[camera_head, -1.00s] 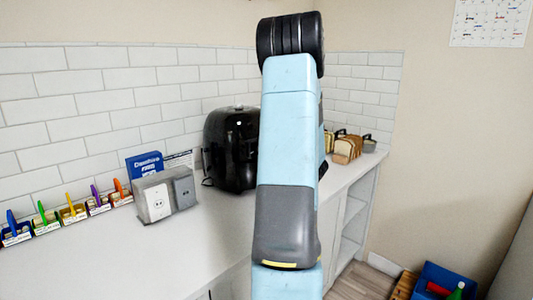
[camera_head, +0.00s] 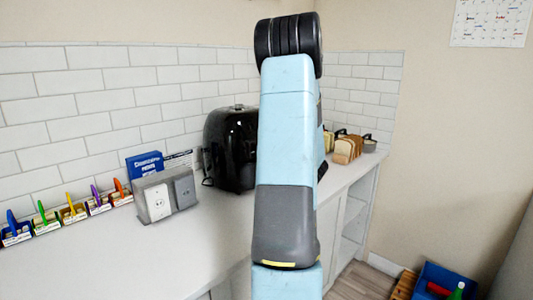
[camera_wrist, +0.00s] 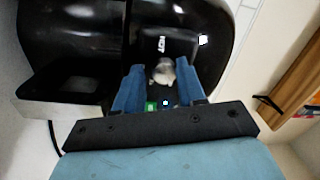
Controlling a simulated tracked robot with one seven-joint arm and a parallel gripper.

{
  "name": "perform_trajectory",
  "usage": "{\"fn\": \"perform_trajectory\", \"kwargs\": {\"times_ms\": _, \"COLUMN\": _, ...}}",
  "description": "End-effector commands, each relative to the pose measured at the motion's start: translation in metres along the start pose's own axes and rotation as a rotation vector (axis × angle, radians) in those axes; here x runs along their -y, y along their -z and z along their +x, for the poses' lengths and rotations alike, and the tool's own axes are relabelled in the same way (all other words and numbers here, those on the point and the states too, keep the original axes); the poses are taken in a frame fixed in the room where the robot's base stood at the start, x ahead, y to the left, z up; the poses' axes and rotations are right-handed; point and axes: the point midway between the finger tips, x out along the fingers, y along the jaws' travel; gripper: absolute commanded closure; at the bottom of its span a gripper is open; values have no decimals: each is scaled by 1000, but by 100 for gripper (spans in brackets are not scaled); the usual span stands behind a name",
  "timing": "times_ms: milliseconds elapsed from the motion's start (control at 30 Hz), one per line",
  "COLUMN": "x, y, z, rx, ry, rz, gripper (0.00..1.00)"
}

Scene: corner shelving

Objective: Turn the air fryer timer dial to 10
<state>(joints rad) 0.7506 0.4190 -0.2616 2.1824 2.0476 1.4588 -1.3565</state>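The air fryer (camera_head: 231,148) is glossy black and stands on the counter against the tiled wall, partly hidden behind my arm in the head view. In the wrist view its dark body (camera_wrist: 75,40) fills the upper left. A pale silvery dial (camera_wrist: 164,72) sits on its dark front below small white lettering. My gripper (camera_wrist: 160,68) has its two blue fingers on either side of the dial. The fingers are apart, with a gap showing at the left finger; contact at the right finger is unclear. The dial's setting is not readable. The head view hides my gripper behind the arm.
Bread slices (camera_head: 345,149) and a grey pot (camera_head: 369,144) are at the right. The front counter (camera_head: 130,255) is clear.

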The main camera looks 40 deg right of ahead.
Motion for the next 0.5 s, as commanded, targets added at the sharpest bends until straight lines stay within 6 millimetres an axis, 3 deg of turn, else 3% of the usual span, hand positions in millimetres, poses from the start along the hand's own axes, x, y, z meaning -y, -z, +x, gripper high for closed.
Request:
{"fn": "perform_trajectory", "kwargs": {"times_ms": 167, "x": 1, "y": 2, "z": 0, "rx": -3, "ry": 2, "rz": -2, "gripper": 44}}
{"fn": "perform_trajectory", "kwargs": {"times_ms": 500, "x": 2, "y": 4, "z": -6, "rx": -7, "ry": 3, "rz": -4, "gripper": 44}}
